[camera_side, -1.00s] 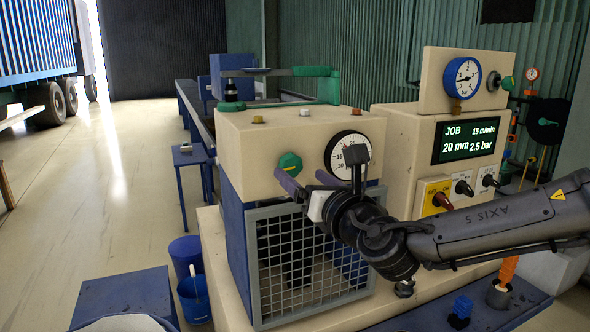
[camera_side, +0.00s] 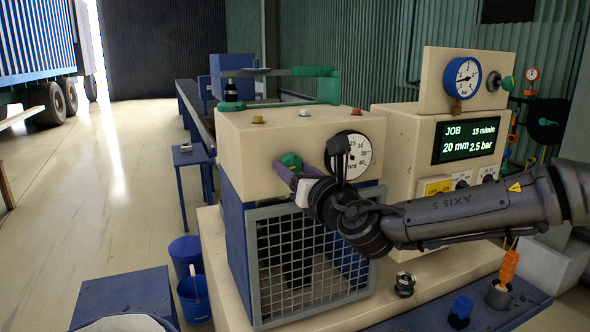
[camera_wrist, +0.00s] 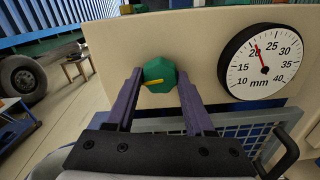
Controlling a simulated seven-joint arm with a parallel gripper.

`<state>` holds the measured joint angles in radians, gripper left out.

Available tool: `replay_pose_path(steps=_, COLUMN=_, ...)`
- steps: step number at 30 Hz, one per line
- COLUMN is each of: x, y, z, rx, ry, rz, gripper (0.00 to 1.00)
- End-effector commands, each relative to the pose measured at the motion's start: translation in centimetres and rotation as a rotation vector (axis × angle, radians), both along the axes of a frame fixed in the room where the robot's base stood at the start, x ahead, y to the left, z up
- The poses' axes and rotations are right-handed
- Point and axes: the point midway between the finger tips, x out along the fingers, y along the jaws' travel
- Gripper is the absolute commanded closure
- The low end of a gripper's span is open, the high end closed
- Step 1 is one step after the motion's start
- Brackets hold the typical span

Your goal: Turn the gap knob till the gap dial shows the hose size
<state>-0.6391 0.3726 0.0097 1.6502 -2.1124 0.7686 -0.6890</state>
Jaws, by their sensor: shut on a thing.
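The green faceted gap knob (camera_side: 291,160) sits on the front of the cream housing; its yellow mark shows in the wrist view (camera_wrist: 158,75). My gripper (camera_wrist: 158,78) is shut on the knob, one purple finger on each side; it also shows in the side view (camera_side: 297,172). The round white gap dial (camera_wrist: 265,62) is to the right of the knob, marked 10 to 40 mm. Its red needle points up and slightly left, at about 20. In the side view my wrist hides part of the dial (camera_side: 357,158). The job screen (camera_side: 468,141) reads 20 mm, 2.5 bar, 15 m/min.
A wire mesh guard (camera_side: 300,260) is below the knob and dial. A blue-rimmed pressure gauge (camera_side: 462,77) stands above the screen. Blue buckets (camera_side: 193,295) stand on the floor at left.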

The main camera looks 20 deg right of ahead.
Motion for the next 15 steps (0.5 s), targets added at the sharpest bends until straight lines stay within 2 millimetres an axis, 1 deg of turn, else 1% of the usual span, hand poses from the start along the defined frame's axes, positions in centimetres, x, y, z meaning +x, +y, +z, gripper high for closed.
replay_pose_path(steps=1, x=-0.01, y=-0.03, z=-0.02, rx=0.000, ry=0.000, rz=-0.001, gripper=0.81)
replay_pose_path(steps=4, x=-0.01, y=-0.03, z=-0.03, rx=0.000, ry=0.000, rz=-0.001, gripper=0.99)
replay_pose_path(steps=8, x=-0.02, y=-0.03, z=-0.02, rx=0.018, ry=0.000, rz=-0.001, gripper=1.00)
replay_pose_path(steps=15, x=-0.03, y=0.00, z=0.00, rx=0.181, ry=0.001, rz=-0.002, gripper=1.00)
